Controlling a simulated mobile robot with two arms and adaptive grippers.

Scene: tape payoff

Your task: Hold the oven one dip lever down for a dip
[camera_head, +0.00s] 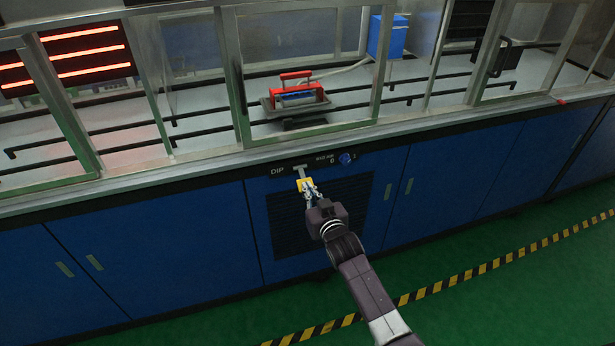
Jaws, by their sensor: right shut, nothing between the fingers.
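The dip lever (300,169) is a small pale T-shaped piece on the dark control panel, beside the white "DIP" lettering. A yellow piece (304,184) shows just below it, at my fingertips. My right gripper (308,188) reaches up to the panel from the lower right. Its fingers are shut with nothing held between them. The fingertips overlap the yellow piece in the picture; whether they press on it I cannot tell. My left gripper is not in view.
A blue knob (346,158) sits right of the lever. A dark vent grille (287,222) lies below the panel. Behind the glass stands a red-handled device (297,92) on a tray. A blue box (388,37) is further back. The green floor (480,295) in front is clear.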

